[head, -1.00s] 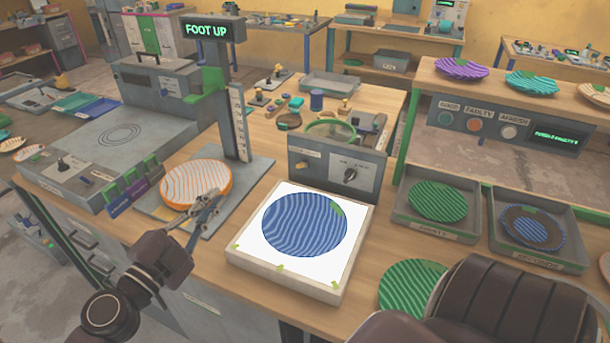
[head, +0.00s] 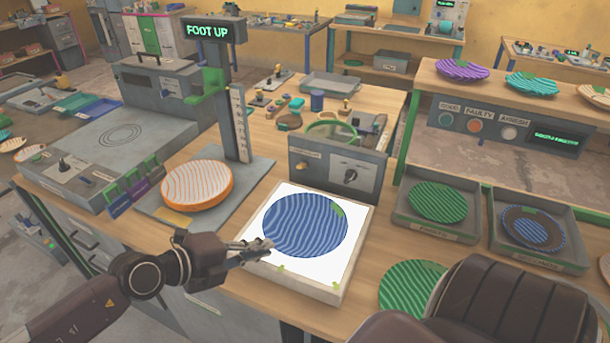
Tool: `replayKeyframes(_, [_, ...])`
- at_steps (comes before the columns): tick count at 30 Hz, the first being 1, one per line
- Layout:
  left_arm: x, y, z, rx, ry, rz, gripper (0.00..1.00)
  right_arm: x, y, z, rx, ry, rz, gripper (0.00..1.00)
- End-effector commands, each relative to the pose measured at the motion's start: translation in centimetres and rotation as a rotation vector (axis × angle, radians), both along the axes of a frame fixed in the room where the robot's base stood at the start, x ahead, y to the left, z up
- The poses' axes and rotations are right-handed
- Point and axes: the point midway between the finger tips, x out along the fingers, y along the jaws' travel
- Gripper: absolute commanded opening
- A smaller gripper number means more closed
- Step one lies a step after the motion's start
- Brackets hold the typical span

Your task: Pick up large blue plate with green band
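The blue plate (head: 305,226) has wavy pale stripes and a green patch at its upper right rim. It lies flat on the white lit panel of a square box (head: 332,285) at the bench front. My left gripper (head: 268,247) reaches in from the left over the panel's left edge, its fingertips close to the plate's lower left rim. It looks empty; the fingers lie nearly edge-on, so their opening is unclear. Whether they touch the plate is also unclear. My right gripper is not in view; a dark part of my own body fills the lower right.
An orange striped plate (head: 197,185) rests on the stand under the "FOOT UP" sign (head: 208,30). A control box (head: 336,172) stands behind the panel. Grey trays hold a green plate (head: 438,201) and a blue-brown plate (head: 533,228). Another green plate (head: 410,286) lies at the front.

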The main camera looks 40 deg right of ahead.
Motion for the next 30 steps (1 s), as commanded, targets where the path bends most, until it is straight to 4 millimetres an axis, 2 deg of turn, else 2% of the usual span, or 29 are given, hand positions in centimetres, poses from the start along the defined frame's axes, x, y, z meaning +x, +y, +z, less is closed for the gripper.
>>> replayKeyframes(3, [-0.1,-1.4,-0.7,-0.002,0.001,-0.001,0.07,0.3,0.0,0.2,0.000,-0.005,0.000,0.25])
replayKeyframes(7, [-0.1,-2.0,-1.1,-0.002,0.000,0.000,0.07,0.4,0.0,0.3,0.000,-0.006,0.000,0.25])
replayKeyframes(13, [-0.1,-2.0,-1.1,-0.003,-0.001,0.000,0.07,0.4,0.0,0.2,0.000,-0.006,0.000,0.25])
replayKeyframes(16, [-0.1,-2.0,-1.1,-0.003,0.000,0.000,0.00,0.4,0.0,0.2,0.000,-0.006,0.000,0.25])
replayKeyframes(30, [0.0,-2.0,-0.6,-0.003,-0.002,-0.001,0.00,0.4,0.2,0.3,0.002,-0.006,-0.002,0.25])
